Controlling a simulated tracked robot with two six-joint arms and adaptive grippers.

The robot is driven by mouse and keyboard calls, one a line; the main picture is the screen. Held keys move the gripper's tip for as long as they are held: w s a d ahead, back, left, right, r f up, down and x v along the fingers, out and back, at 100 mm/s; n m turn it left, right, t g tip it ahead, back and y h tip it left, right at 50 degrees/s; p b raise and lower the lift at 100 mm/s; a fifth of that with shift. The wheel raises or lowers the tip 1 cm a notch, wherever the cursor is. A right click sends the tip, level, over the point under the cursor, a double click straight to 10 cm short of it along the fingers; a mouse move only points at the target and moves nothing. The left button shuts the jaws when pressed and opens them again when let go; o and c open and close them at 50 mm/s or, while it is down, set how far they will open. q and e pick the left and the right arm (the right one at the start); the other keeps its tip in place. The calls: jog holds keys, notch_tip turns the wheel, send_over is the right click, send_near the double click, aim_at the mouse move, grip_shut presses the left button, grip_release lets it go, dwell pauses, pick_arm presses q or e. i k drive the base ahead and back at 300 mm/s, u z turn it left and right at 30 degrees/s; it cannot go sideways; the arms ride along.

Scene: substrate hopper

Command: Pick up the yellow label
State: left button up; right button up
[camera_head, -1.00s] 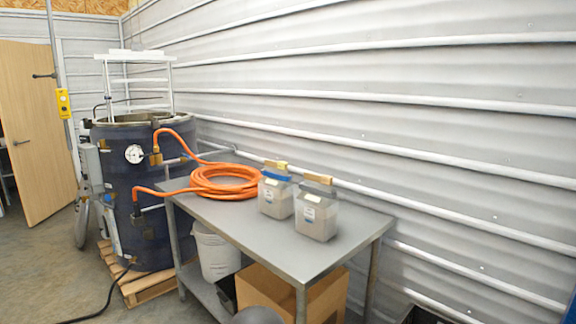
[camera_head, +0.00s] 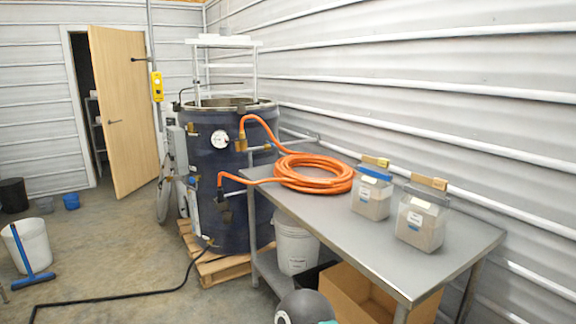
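Two clear containers of pale material stand on the grey metal table. The right container (camera_head: 421,221) has a tan block (camera_head: 429,183) on top and a white label (camera_head: 415,218). I cannot tell which yellow piece is the yellow label.
A coiled orange hose (camera_head: 312,180) lies on the table (camera_head: 330,227) and joins a dark drum (camera_head: 221,170) on a pallet. Under the table are a white bucket (camera_head: 296,247) and an open cardboard box (camera_head: 350,292). A black cable crosses the floor. The table's right front is bare.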

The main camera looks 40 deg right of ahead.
aim_at(383, 162)
jog(key=i, duration=4.65)
jog(key=z, duration=1.9)
jog(key=i, duration=0.3)
jog(key=z, duration=2.85)
